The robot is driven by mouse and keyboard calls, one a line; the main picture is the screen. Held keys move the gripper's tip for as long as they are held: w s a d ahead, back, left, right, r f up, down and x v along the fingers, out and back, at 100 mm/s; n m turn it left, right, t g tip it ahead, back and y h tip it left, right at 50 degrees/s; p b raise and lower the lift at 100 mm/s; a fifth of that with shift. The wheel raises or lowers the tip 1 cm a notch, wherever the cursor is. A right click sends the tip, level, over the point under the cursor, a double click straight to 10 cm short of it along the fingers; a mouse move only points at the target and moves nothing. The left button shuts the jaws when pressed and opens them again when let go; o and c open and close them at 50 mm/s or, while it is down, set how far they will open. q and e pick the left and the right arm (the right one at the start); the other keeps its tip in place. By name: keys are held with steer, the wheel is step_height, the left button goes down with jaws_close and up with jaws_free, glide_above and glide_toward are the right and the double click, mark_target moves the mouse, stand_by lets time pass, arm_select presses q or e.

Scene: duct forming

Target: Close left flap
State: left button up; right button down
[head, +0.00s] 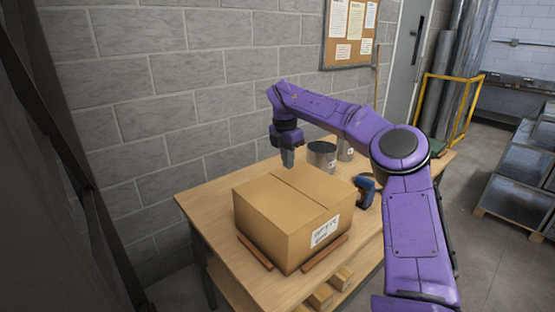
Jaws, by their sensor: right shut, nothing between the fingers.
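A brown cardboard box (262,222) stands on the wooden table (204,205). Its top looks flat, with two flaps meeting at a seam; the left flap (272,202) lies down level with the top, as far as I can see. A white label with writing is on the box's front right side. My right gripper (288,160) points down just above the far edge of the box top, shut and empty. Whether it touches the box is hard to tell. My left gripper is not in view.
Metal cans (321,157) stand behind the box. A blue tool (366,190) stands at its right. Wooden strips (325,254) lie along the box's base. A brick wall is behind the table. The table's left end is clear.

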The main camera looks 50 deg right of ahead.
steer(key=shift+y, duration=0.9)
steer(key=d+f, duration=0.1)
steer(key=f, duration=0.1)
steer(key=d+f+b, duration=0.1)
steer(key=d+f, duration=0.2)
steer(key=f, duration=0.1)
steer(key=shift+s+d+f+b, duration=0.15)
steer(key=shift+s+b, duration=0.1)
steer(key=shift+b, duration=0.15)
steer(key=shift+d+f+b, duration=0.4)
steer(key=shift+f+b, duration=0.05)
steer(key=shift+f, duration=0.4)
